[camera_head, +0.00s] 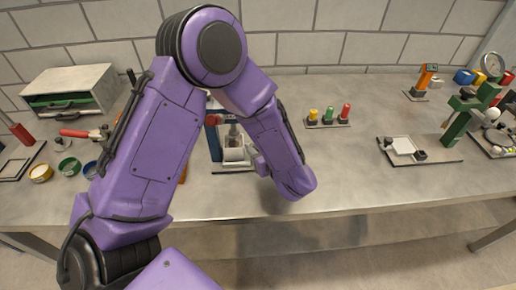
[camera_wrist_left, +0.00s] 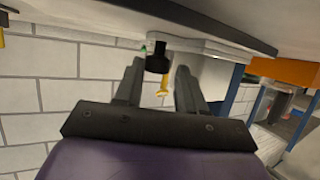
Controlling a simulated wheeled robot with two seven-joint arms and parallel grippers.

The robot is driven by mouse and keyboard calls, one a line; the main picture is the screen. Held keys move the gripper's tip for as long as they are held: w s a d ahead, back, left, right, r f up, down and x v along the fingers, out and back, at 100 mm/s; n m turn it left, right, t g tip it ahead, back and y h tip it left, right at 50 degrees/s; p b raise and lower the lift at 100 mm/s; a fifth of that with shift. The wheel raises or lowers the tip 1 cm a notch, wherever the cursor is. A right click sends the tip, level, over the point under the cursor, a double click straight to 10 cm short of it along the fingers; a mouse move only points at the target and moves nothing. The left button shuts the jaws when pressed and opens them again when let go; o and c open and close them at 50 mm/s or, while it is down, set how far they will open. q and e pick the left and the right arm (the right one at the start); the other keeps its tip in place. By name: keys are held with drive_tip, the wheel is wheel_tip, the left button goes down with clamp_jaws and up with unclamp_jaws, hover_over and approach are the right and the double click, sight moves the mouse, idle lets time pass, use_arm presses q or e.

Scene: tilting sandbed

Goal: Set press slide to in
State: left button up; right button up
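The press (camera_head: 235,155) stands on the table behind my left forearm in the head view. Its pale slide area and part of its upright frame show; the rest is hidden by my purple arm. In the left wrist view, which is turned upside down, a black knob (camera_wrist_left: 157,60) sticks out from a pale grey block (camera_wrist_left: 200,47). My left gripper (camera_wrist_left: 158,74) is open, with one finger on either side of the knob and visible gaps to it. The fingers cannot be made out in the head view. My right gripper is not in view.
Rack with yellow, green and red pegs (camera_head: 328,116) stands right of the press. A plate with a white tray (camera_head: 402,147) and a green stand (camera_head: 470,112) are farther right. A grey drawer box (camera_head: 72,90) and small bowls (camera_head: 68,166) lie left. The front table edge is clear.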

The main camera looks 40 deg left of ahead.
use_arm(q)
drive_tip(key=b+v, duration=0.1)
drive_tip(key=v, duration=0.8)
drive_tip(key=shift+s+d, duration=0.2)
drive_tip(key=shift+d, duration=0.05)
drive_tip(key=shift+r, duration=0.1)
drive_tip(key=shift+s, duration=0.1)
